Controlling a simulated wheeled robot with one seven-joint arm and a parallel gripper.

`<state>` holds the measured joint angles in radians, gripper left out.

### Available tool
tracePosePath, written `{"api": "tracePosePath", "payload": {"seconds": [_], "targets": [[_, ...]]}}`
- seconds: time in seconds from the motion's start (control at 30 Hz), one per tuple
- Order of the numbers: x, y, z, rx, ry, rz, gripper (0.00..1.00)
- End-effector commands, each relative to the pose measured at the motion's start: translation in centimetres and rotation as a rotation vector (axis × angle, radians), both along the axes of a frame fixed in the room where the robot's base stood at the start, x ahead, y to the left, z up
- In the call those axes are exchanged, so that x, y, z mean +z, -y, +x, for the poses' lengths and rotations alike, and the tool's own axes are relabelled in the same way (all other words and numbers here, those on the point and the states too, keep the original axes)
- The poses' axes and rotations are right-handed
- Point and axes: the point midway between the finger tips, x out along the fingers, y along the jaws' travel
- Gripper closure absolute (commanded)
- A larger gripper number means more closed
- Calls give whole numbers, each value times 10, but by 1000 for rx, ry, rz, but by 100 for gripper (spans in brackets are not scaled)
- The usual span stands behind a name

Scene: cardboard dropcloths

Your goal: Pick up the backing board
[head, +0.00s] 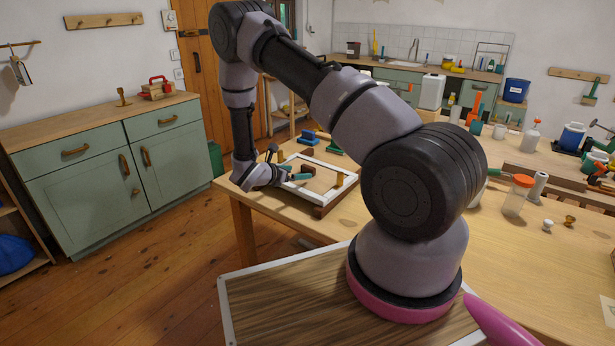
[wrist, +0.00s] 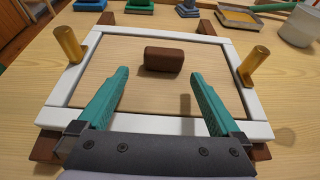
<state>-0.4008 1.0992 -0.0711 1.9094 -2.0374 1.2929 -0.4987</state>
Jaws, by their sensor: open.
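A flat tan panel, which looks like the backing board (wrist: 110,62), lies inside a white rectangular frame (wrist: 60,117) on the table. A dark brown block (wrist: 164,60) stands on the panel like a handle. Upright brass-coloured pegs (wrist: 68,44) (wrist: 252,66) stand at the frame's left and right sides. My gripper (wrist: 159,76) is open, its teal fingers reaching over the near side of the frame, one on each side of the block's near end. Nothing is between the fingers that I can see held. In the head view my gripper (head: 293,171) is over the frame (head: 325,199).
Dark wooden strips (wrist: 262,152) lie under the frame. In the head view, jars and bottles (head: 517,195) crowd the table's right side.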

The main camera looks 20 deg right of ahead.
Motion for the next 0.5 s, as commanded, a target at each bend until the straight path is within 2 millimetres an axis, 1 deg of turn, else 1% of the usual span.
{"api": "tracePosePath", "payload": {"seconds": [0.13, 0.33, 0.5], "targets": [[-2, 10, 4, -2, 0, 1, 0], [-7, 38, 17, -5, 1, 1, 0], [-13, 49, 24, -1, 0, 1, 0]]}}
